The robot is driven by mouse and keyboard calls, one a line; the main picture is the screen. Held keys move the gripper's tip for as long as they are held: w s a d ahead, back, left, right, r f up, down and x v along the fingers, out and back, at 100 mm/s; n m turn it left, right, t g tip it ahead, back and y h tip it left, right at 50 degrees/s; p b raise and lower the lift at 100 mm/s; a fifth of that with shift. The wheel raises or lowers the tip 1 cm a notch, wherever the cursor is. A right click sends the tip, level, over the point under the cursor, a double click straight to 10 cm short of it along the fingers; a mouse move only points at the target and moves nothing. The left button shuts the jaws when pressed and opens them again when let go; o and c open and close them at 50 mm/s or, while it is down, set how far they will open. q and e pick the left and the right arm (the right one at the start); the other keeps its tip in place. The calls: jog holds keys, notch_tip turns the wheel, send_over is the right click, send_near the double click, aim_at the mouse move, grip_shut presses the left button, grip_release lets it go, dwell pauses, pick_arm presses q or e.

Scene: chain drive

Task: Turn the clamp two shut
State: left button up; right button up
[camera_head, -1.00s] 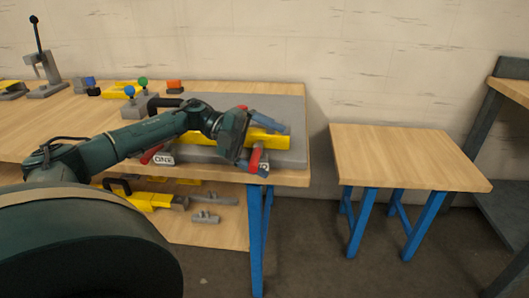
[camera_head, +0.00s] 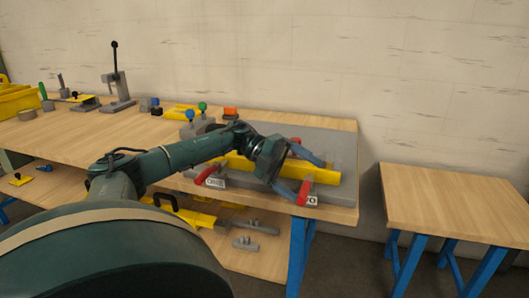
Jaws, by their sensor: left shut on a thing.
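Clamp two's red handle (camera_head: 306,189) stands at the front right of the grey plate. A white tag (camera_head: 312,200) beside it is partly covered; only its last letter shows clearly. My left gripper (camera_head: 311,174) reaches over the plate from the left, its blue fingers either side of a yellow bar (camera_head: 252,169). It is shut on the red handle, by the nearer finger; the exact contact is partly hidden. Another red handle (camera_head: 204,174) with a white tag (camera_head: 215,181) is farther left. My right gripper is out of view.
The grey plate (camera_head: 335,141) lies at the right end of the wooden bench (camera_head: 70,137). A lower shelf holds loose parts. A small table (camera_head: 455,200) stands right, across a gap.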

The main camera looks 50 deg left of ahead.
pick_arm(q)
jog(key=shift+a+r, duration=0.55)
jog(key=shift+r, duration=0.35)
jog(key=shift+c, duration=0.4)
jog(key=shift+s+a+r, duration=0.1)
jog(key=shift+a, duration=0.15)
jog(key=c, duration=0.6)
jog(key=shift+a+f+v, duration=0.1)
jog(key=shift+f+v, duration=0.15)
jog(key=shift+v, duration=1.3)
jog(key=shift+a+f+v, duration=0.1)
jog(key=shift+f+v, duration=0.2)
jog(key=shift+v, duration=1.25)
jog(key=shift+a+f+v, duration=0.1)
jog(key=shift+f+v, duration=0.15)
jog(key=shift+v, duration=1.35)
jog(key=shift+w+p, duration=0.25)
jog(key=shift+p, duration=0.05)
jog(key=shift+c, duration=0.2)
